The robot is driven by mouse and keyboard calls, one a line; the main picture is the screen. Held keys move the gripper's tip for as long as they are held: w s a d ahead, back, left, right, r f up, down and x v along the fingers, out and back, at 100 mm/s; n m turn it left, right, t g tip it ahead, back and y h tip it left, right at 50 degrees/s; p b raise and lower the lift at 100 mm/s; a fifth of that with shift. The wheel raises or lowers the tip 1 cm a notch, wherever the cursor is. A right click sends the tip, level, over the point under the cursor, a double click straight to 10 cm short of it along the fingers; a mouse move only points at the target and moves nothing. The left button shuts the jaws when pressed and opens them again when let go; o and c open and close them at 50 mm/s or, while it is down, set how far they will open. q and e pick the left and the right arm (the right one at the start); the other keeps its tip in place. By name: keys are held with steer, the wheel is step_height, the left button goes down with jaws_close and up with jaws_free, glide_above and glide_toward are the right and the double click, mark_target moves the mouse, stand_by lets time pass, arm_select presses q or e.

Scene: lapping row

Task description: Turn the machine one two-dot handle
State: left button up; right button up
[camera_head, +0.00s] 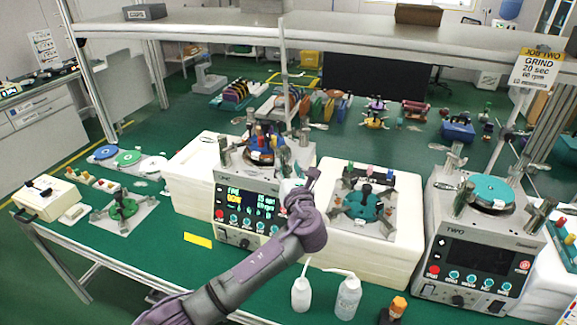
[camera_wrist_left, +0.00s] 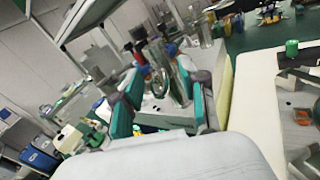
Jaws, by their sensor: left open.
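Machine one (camera_head: 222,196), a white box with a lit screen and a row of knobs, stands mid-bench with a dark blue plate (camera_head: 262,157) and coloured pieces on top. My left arm reaches over its right front. The left gripper (camera_head: 288,185) is at the machine's upper right, partly hidden by my wrist. In the left wrist view, its two teal fingers (camera_wrist_left: 158,80) are apart, with a shiny metal upright part (camera_wrist_left: 158,62) showing between or just beyond them. I cannot tell whether they touch it. My right gripper is not in view.
Machine two (camera_head: 480,250) with a teal plate stands to the right. A white block (camera_head: 400,250) carrying a green fixture (camera_head: 362,204) is between the machines. Two white bottles (camera_head: 347,298) stand at the front. A shelf (camera_head: 350,38) crosses above the bench.

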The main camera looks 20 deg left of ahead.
arm_select(q)
steer(key=shift+w, duration=0.1)
jaws_close()
steer(key=shift+a, duration=0.1)
stand_by(0.4)
